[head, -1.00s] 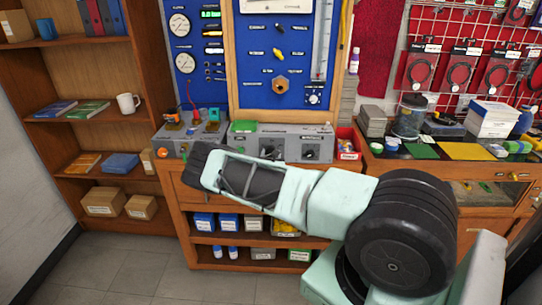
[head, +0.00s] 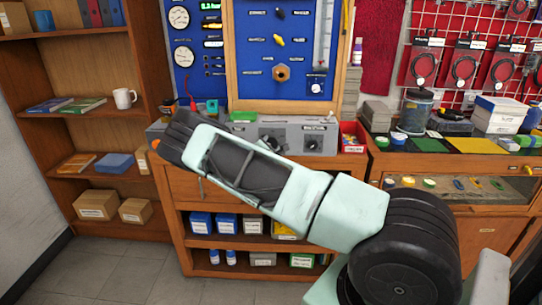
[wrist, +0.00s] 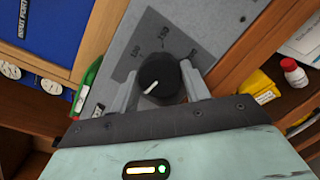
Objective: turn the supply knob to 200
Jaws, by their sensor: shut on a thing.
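In the wrist view my gripper (wrist: 161,82) is shut on a round black knob (wrist: 158,72), one finger on each side of it. The knob sits on a grey panel (wrist: 205,20) with a printed scale (wrist: 163,38), partly readable, with one mark like 150. The knob's white pointer line aims to the lower left of the picture, away from the printed numbers. In the head view the grey supply unit (head: 335,140) stands on the bench with dark knobs on its front. My arm covers part of it, and my fingertips are hidden there.
A green item (head: 243,116) lies on the supply unit. A red bin (head: 352,138) stands to its right and a blue gauge board (head: 290,55) behind. A bookshelf (head: 100,70) is at the left. The floor (head: 110,265) at the lower left is clear.

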